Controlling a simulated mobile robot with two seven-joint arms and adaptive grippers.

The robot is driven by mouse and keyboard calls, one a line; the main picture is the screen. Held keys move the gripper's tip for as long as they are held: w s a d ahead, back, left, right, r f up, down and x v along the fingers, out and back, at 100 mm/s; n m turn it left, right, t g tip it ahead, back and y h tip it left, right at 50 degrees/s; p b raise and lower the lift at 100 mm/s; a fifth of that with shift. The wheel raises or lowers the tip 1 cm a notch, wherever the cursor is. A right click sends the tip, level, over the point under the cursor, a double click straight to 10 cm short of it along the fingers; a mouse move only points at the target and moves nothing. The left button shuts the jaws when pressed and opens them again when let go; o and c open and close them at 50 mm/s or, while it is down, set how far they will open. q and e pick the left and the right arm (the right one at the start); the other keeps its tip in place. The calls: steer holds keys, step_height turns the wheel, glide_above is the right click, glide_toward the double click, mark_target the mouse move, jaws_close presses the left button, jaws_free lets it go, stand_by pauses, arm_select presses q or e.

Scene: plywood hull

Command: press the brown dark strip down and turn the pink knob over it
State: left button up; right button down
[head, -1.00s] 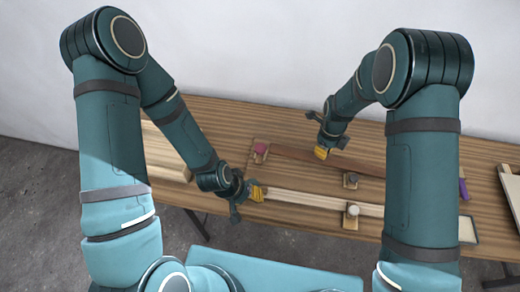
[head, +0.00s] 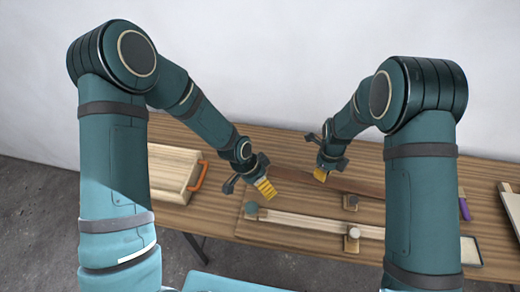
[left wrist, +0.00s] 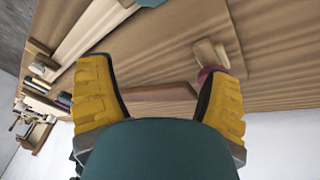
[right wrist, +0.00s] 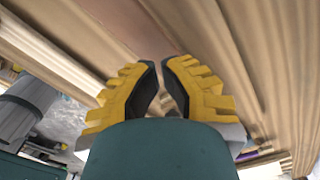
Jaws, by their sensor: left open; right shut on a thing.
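The brown dark strip (head: 360,186) lies along the back of the board on the table. It also shows between my left fingertips in the left wrist view (left wrist: 165,93). My right gripper (head: 320,175) is shut on the strip left of its middle; its fingers nearly meet in the right wrist view (right wrist: 165,95). The pink knob (left wrist: 209,74) is partly hidden by a left finger in the left wrist view, and hidden in the head view. My left gripper (head: 266,188) is open and empty, above the board near the strip's left end.
A pale strip (head: 310,224) lies along the board's front, with a grey-green knob (head: 252,209) at its left end and a wooden knob (head: 352,238) on its right. A wooden box (head: 172,172) with an orange handle (head: 198,176) is left.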

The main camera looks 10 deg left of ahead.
arm_select(q)
steer(key=w+a+r+m+g+y, duration=0.15)
steer(key=w+r+m+y, duration=0.25)
steer(key=w+r+m, duration=0.55)
steer(key=f, duration=0.5)
steer(key=s+f+m, duration=0.1)
steer(key=f, duration=0.3)
steer(key=f+m, duration=0.1)
steer(key=f, duration=0.4)
steer(key=shift+s+a+f, duration=0.2)
steer(key=shift+a+f, duration=0.05)
steer(key=shift+f, duration=0.1)
steer(key=c, duration=1.3)
arm_select(e)
steer(key=shift+f, duration=0.2)
steer(key=shift+f, duration=0.6)
steer(key=shift+f, duration=0.3)
steer(key=shift+f, duration=0.4)
